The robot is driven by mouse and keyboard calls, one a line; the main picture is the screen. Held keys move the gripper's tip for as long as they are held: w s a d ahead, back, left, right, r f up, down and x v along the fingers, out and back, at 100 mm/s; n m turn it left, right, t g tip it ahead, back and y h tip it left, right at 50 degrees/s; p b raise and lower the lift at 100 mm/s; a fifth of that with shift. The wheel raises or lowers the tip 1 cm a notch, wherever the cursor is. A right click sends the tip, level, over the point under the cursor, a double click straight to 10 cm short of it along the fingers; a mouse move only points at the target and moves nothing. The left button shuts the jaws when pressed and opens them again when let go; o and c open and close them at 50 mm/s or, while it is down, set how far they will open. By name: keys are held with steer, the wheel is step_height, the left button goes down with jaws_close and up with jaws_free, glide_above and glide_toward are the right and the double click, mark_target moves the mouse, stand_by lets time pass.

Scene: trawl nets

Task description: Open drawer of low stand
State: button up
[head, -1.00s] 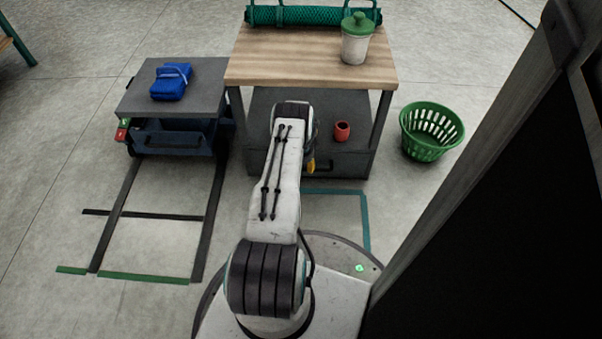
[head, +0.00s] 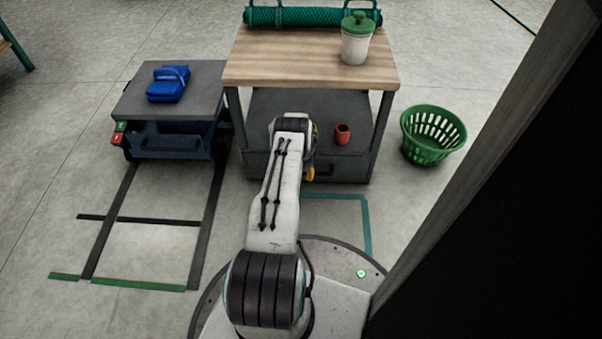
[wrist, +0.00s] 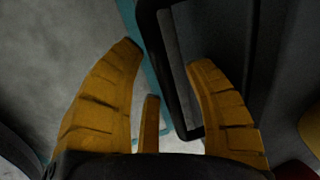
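The stand with a wooden top (head: 300,72) has a dark grey lower box with a drawer (head: 350,168) in its front. The drawer looks shut. Its black handle (head: 323,172) is partly hidden by my arm in the head view. In the wrist view the black handle (wrist: 165,75) runs between the yellow fingers of my gripper (wrist: 165,60). The fingers are spread apart, with a clear gap on the left side. Whether a finger touches the handle, I cannot tell. In the head view only a bit of yellow finger shows, beside the handle.
A low grey-topped cart (head: 205,85) with a blue drawer (head: 170,142) and a blue bundle (head: 168,84) stands left. A red cup (head: 342,134) is on the stand's lower shelf. A green basket (head: 432,135) stands right. A dark panel (head: 520,220) fills the right side. Floor before the stand is clear.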

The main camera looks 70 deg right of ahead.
jaws_close()
stand_by(0.6)
